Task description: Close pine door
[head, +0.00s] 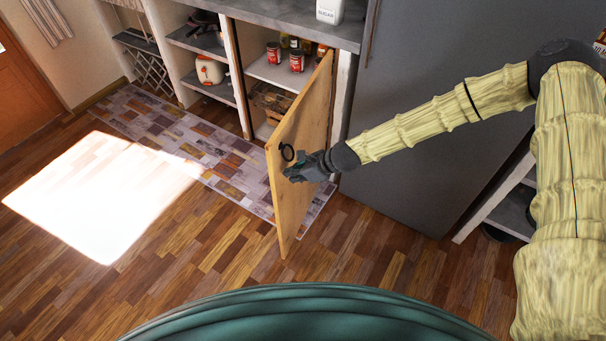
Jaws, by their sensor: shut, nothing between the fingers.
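The pine door (304,128) stands wide open, swung out from the cupboard under the counter. Its hinge side is at the right of the opening, next to the grey panel. A dark round handle (286,152) sits near its free edge. My gripper (290,175) is shut and empty. It is at the right side of the door, close to the free edge and just below the handle. Whether the fingertips touch the door I cannot tell.
The open cupboard holds red cans (297,61) and a basket (270,100). Open shelves to the left hold a white jug (209,70). A patterned rug (190,140) lies before the counter. A tall grey panel (440,100) stands right of the door. The wooden floor is clear.

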